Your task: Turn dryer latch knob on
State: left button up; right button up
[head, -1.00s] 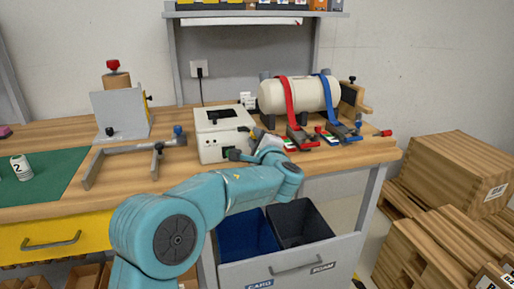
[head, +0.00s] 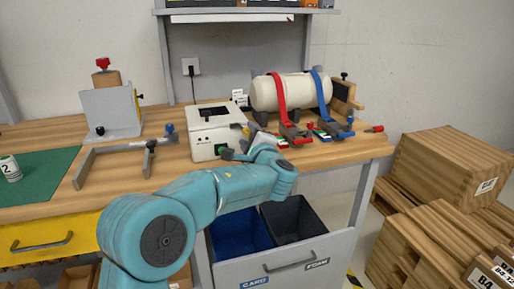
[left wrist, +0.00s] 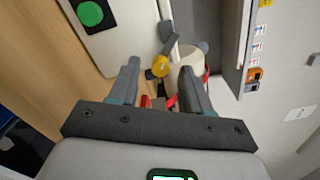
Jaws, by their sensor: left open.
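The dryer appears to be the white box (head: 203,145) on the bench in the head view, with a dark rectangle on top and a green button in front. Its white body and green button (left wrist: 90,13) show at the upper left of the left wrist view. A yellow round knob (left wrist: 160,66) on a dark lever shows there, between the fingertips in the picture; I see no clear contact. My left gripper (head: 238,142) is at the dryer's right front side, and its two fingers stand apart, open and empty, in the left wrist view (left wrist: 160,80). My right gripper is out of view.
A cream tank (head: 300,92) with red and blue straps lies close right of the dryer. A grey bracket frame (head: 120,150) stands left of it. Wooden crates (head: 445,165) stand at the right.

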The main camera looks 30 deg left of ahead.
pick_arm(q)
jog(key=v, duration=1.5)
jog(key=shift+s+d, duration=0.15)
